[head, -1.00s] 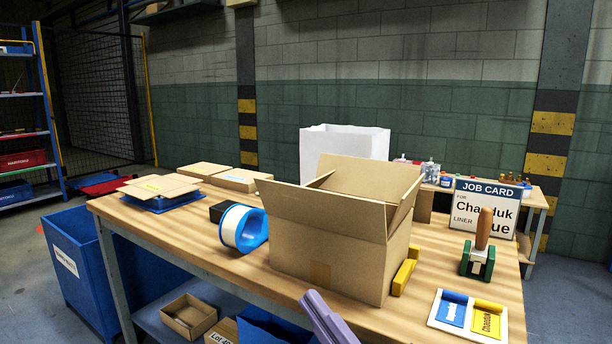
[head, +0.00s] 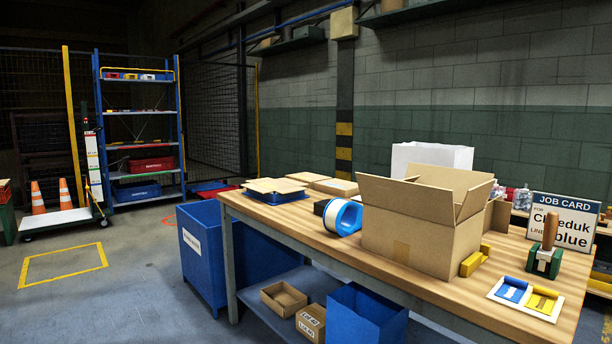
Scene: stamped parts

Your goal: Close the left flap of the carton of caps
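The cardboard carton (head: 404,234) stands on the wooden workbench (head: 300,227), right of the picture's middle. Its flaps stand up or lean outward, and its left flap (head: 385,192) is raised and tilts out to the left. The caps inside are hidden by the walls and flaps. Neither of my grippers shows in the head view now.
A blue and white tape roll (head: 343,217) lies left of the carton. A yellow block (head: 474,261), a green stamp (head: 545,258), ink pads (head: 527,298) and a job card (head: 561,220) are to its right. A white bin (head: 432,155) stands behind.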

